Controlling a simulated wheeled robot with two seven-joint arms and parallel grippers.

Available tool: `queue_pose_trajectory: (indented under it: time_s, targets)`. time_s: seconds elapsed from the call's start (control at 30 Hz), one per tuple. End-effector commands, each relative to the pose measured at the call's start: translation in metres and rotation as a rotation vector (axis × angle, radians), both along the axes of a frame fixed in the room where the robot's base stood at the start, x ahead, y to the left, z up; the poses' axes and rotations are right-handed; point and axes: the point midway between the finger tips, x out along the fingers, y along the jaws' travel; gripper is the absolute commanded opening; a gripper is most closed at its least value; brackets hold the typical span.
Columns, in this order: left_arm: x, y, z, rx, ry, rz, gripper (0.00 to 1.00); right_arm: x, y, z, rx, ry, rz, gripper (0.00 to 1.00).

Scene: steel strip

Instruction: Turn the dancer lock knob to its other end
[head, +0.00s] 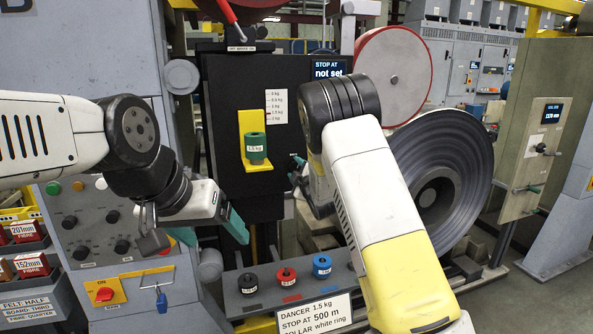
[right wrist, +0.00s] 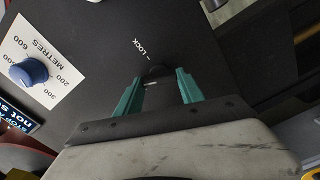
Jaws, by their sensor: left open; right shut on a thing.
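The dancer lock knob (right wrist: 154,73) is small and black, on the dark panel in the right wrist view, with a pale mark on it. A "LOCK" label (right wrist: 144,50) with a tick is printed beside it. My right gripper (right wrist: 160,78) has its teal fingers on either side of the knob and is shut on it. In the head view my right gripper (head: 297,170) is at the right side of the black panel, and my arm hides the knob. My left gripper (head: 212,232) is open and empty, in front of the panel's lower left.
A blue METRES dial (right wrist: 29,71) sits on the same panel. A green weight (head: 255,146) rests on a yellow bracket (head: 259,167). A large dark coil (head: 462,160) is behind my right arm.

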Motion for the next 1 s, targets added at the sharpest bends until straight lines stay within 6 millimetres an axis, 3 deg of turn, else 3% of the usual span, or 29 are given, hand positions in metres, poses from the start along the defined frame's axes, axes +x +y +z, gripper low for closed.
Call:
queue_pose_trajectory:
  time_s: [0.5,1.0]
  targets:
    - [0.0000,0.0000,0.0000,0.000,0.000,0.000,0.80,-0.0005,0.0008,-0.0024,-0.327,-0.104,0.001,0.05]
    - [0.0000,0.0000,0.0000,0.000,0.000,0.000,0.80,-0.0005,0.0005,-0.0031,-0.394,-0.125,0.001,0.05]
